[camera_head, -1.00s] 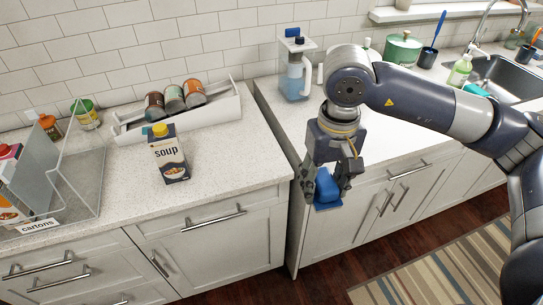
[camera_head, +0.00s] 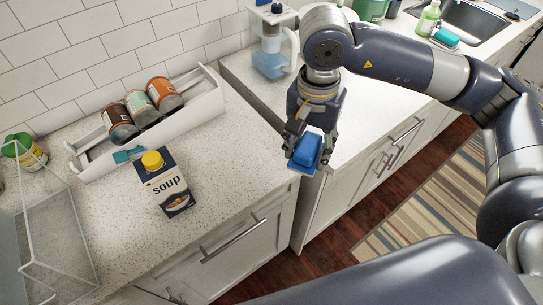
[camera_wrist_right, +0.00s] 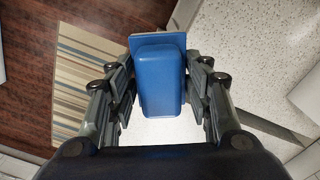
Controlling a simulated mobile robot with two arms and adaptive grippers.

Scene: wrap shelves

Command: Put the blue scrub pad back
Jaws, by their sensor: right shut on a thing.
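The blue scrub pad (camera_head: 307,151) is held between the fingers of my right gripper (camera_head: 311,142), over the front edge of the counter near the gap between the two counter sections. In the right wrist view the blue pad (camera_wrist_right: 162,80) sits between the fingers (camera_wrist_right: 162,95), its flat base plate showing at the far end. My right gripper is shut on it. My left gripper is not in view. A teal pad (camera_head: 446,37) lies by the sink at the back right.
A soup carton (camera_head: 166,185) stands on the left counter (camera_head: 228,172). Behind it a white rack (camera_head: 205,103) holds several cans, with a small teal item (camera_head: 127,155) at its front. A clear bin (camera_head: 62,240) is at far left. A water pitcher (camera_head: 270,55) stands behind my right gripper.

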